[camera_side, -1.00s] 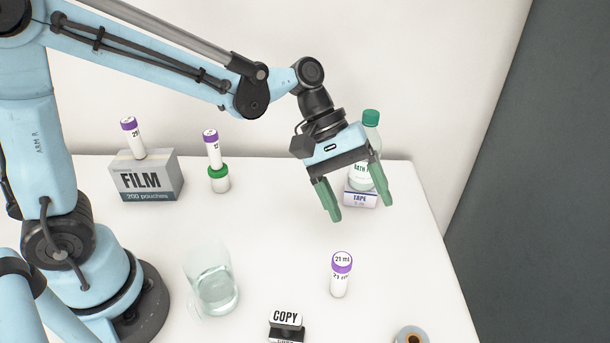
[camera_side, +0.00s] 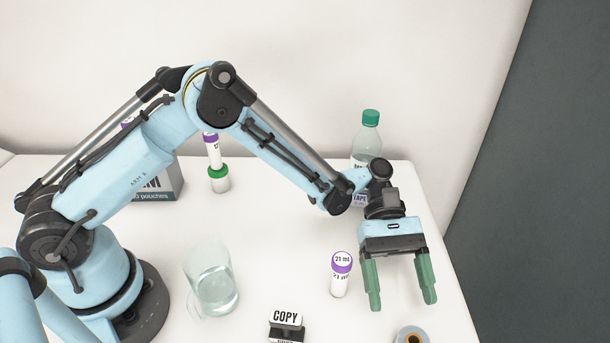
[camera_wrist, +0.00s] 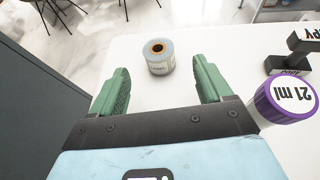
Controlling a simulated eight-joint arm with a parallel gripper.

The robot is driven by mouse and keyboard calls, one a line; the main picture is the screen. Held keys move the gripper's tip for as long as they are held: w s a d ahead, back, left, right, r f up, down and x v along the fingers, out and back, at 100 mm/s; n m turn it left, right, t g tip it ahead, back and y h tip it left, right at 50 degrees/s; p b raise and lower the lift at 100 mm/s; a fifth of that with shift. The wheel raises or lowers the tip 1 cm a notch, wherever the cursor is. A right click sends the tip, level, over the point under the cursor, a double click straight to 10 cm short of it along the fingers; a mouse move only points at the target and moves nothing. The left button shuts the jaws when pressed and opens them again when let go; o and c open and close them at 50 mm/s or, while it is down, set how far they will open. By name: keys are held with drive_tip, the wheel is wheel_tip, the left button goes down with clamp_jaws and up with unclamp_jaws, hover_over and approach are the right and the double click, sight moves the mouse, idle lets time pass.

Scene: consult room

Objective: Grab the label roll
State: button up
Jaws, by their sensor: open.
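The label roll (camera_side: 412,336) is at the bottom edge of the side view, partly cut off by the frame. In the wrist view the label roll (camera_wrist: 158,56) stands upright on the white table, with a brown core and a pale wrap. It lies ahead of my gripper, between the lines of the two fingers but beyond their tips. My gripper (camera_side: 402,304) is open and empty, its green fingers pointing down toward the table behind the roll. The wrist view shows both fingers of my gripper (camera_wrist: 164,78) spread apart.
A purple-capped 21 ml vial (camera_side: 340,276) stands just left of my gripper. A COPY stamp (camera_side: 286,326) and a glass beaker (camera_side: 212,282) are further left. A green-capped bottle (camera_side: 367,140) stands behind my arm. The table's right edge (camera_side: 447,252) is close to my gripper.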

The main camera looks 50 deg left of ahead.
sight(409, 327)
drive_tip(key=x, duration=0.6)
drive_tip(key=shift+d+f, duration=0.2)
drive_tip(key=shift+f, duration=0.1)
drive_tip(key=shift+c, duration=0.4)
drive_tip(key=c, duration=1.1)
drive_tip(key=shift+o, duration=0.2)
drive_tip(key=shift+r, duration=0.1)
